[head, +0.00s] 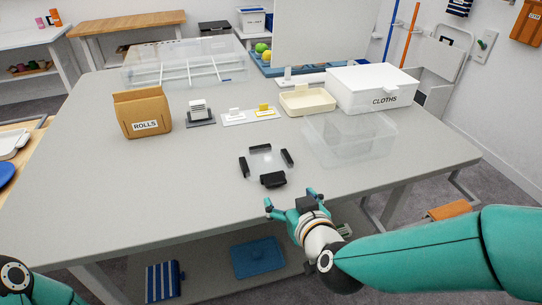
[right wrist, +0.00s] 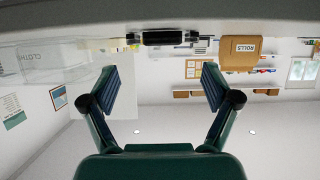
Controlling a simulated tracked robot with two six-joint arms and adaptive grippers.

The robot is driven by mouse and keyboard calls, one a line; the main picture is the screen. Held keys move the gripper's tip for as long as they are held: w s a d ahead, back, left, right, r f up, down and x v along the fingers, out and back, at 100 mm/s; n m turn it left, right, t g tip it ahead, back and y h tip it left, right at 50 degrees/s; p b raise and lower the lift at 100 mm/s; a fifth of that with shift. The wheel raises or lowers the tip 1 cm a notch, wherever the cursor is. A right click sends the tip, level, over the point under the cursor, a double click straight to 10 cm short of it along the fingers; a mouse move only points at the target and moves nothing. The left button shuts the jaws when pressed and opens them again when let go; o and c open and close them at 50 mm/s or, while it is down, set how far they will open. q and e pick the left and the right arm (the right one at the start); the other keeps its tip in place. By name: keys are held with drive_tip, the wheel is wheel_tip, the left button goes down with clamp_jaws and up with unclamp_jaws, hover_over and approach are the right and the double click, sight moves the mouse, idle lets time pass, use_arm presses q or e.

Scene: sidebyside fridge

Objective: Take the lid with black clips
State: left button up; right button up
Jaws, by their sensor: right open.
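The clear lid with black clips (head: 264,163) lies on the grey table. Its transparent plate is hard to make out, but several black clips stand around its edges. My right gripper (head: 289,197) is open and empty at the table's front edge, just in front of the lid's nearest clip and apart from it. In the right wrist view, which is upside down, one black clip (right wrist: 162,38) sits beyond and between the open fingers (right wrist: 159,87). Only part of my left arm shows at the lower left of the head view; its gripper is outside the frame.
A clear box (head: 350,140) stands right of the lid, near a white CLOTHS box (head: 372,90). A cardboard ROLLS box (head: 143,112), a cream tray (head: 307,101) and a clear divided container (head: 185,65) stand farther back. The table's left front (head: 130,190) is clear.

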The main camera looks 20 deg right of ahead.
sight(277, 184)
drive_tip(key=x, duration=0.3)
drive_tip(key=shift+w+f, duration=0.15)
drive_tip(key=shift+x, duration=2.9)
use_arm(q)
drive_tip(key=shift+r, duration=0.5)
use_arm(e)
drive_tip(key=shift+a, duration=0.15)
drive_tip(key=c, duration=1.2)
drive_tip(key=shift+c, duration=0.2)
drive_tip(key=shift+r, duration=0.25)
